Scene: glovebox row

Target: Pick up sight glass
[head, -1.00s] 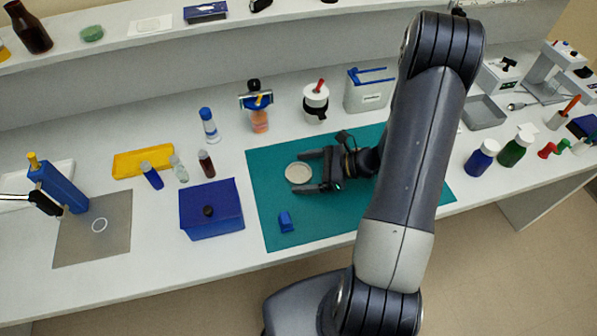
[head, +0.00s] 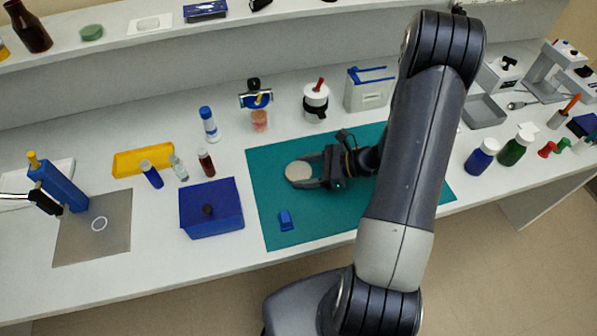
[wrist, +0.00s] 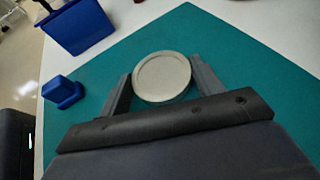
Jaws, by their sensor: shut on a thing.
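The sight glass looks like a pale round disc with a raised rim. It shows on the green mat (head: 262,170) in the head view (head: 298,171) and between the fingers in the wrist view (wrist: 162,76). My gripper (head: 303,172) reaches in from the right, its two fingers closed against opposite sides of the disc. In the wrist view my gripper (wrist: 160,84) has one finger at the disc's left edge and one at its right. I cannot tell whether the disc is clear of the mat.
A small blue block (head: 285,220) sits on the mat in front of the disc. Small bottles (head: 206,162) and a white jar (head: 316,103) stand behind.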

